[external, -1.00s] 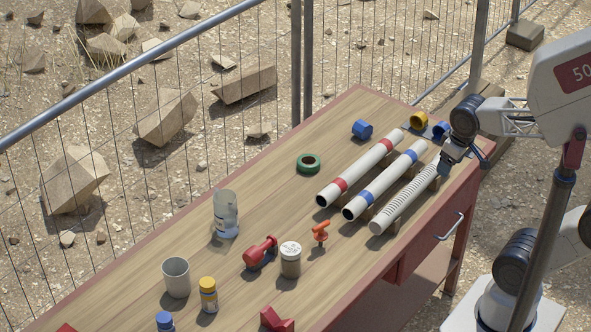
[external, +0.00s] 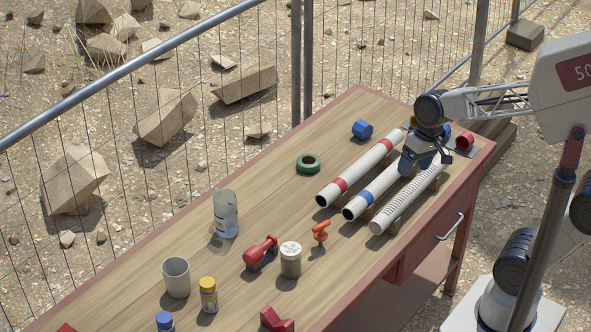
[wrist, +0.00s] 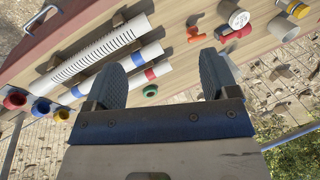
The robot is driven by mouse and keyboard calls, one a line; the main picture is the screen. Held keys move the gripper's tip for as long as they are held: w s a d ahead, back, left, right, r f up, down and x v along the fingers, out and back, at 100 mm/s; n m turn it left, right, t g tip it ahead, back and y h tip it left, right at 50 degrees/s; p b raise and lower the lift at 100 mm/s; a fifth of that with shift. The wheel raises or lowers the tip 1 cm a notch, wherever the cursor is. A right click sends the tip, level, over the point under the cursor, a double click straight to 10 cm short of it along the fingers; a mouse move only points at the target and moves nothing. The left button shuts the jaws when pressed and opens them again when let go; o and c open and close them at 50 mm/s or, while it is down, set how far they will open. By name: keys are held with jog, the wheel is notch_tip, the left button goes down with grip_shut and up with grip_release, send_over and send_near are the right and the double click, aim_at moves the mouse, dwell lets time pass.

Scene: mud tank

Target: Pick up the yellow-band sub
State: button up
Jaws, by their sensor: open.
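I cannot make out a yellow-banded tube. Three pale tubes lie side by side on the bench: a red-band tube (external: 352,175), a blue-band tube (external: 365,197) and a ribbed or slotted white tube (external: 395,208). My gripper (external: 424,162) is open and empty, fingers down, over the far part of the blue-band and slotted tubes, hiding part of them. In the wrist view my gripper (wrist: 162,68) has its fingers spread, with the slotted tube (wrist: 100,48), blue band (wrist: 136,59) and red band (wrist: 150,74) beyond. A yellow cup (wrist: 62,115) shows left.
A red cup (external: 464,141) stands at the bench's far end; a blue cup (wrist: 40,108) lies between red and yellow. A blue nut (external: 362,129) and green ring (external: 308,163) lie left of the tubes. An orange valve (external: 320,232), jar (external: 290,259) and bottles stand nearer.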

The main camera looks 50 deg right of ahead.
jog(key=w+a+f+m+g+y, duration=0.2)
jog(key=w+a+m+y, duration=0.2)
jog(key=w+a, duration=0.8)
jog(key=m+y, duration=0.7)
jog(key=m, duration=0.5)
send_near(207, 283)
jog(key=a+f, duration=0.2)
jog(key=shift+w, duration=0.15)
jog(key=shift+x, duration=1.25)
jog(key=shift+x, duration=2.6)
jog(key=shift+f, duration=0.1)
